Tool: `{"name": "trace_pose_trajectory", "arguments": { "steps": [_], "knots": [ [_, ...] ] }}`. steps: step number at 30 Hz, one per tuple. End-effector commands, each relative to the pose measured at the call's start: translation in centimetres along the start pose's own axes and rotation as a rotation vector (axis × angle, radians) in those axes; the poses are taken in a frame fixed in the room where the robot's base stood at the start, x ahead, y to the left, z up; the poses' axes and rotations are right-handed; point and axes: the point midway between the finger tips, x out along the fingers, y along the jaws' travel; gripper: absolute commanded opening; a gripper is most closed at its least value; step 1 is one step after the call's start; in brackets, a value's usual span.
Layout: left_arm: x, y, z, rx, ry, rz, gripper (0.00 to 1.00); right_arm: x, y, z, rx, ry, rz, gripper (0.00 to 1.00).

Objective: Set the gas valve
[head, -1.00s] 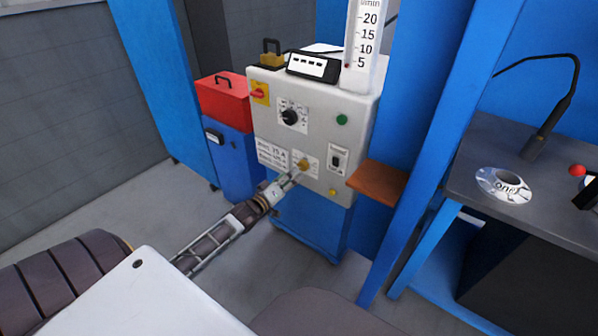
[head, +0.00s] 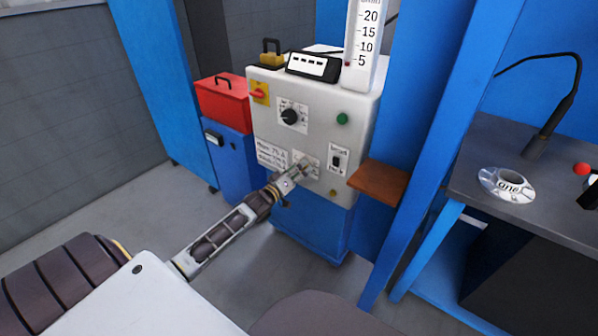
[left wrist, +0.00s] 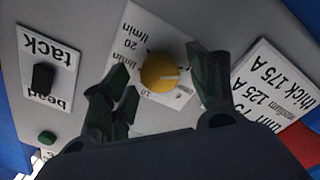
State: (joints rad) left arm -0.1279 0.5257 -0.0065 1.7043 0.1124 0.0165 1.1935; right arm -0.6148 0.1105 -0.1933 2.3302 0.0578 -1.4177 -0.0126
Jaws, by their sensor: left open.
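The gas valve is a yellow round knob (left wrist: 158,73) with a white pointer line, on a white scale plate (left wrist: 135,38) marked in l/min, on the front of the grey welding machine (head: 280,142). In the left wrist view the knob sits between the two open fingers of my left gripper (left wrist: 160,88), apart from both. In the head view my left gripper (head: 304,170) reaches the panel and hides the knob. A flow tube (head: 366,40) with a 5 to 20 scale stands on top, its small red ball near 5. My right gripper is not in view.
A tack/bead switch (head: 337,160), a black dial (head: 291,117) and a current label (left wrist: 275,85) are near the valve. A brown shelf (head: 379,182) juts out right of the machine. A dark table (head: 480,150) holds a flanged shell (head: 506,184).

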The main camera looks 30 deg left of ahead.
Motion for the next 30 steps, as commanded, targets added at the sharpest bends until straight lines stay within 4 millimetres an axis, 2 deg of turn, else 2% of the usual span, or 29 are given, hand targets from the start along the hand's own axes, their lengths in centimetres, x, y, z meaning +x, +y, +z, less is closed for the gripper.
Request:
{"name": "trace_pose_trajectory", "arguments": {
  "steps": [7,18,30],
  "knots": [
    [0.02,0.02,-0.01,0.0,0.0,0.0,0.59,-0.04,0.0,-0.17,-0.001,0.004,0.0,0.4],
    [0.01,0.01,0.0,0.0,0.0,0.0,0.14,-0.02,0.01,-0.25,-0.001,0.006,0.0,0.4],
    [0.01,0.08,-0.06,0.039,0.0,-0.001,0.14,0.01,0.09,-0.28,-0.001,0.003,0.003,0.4]
  ]
}}
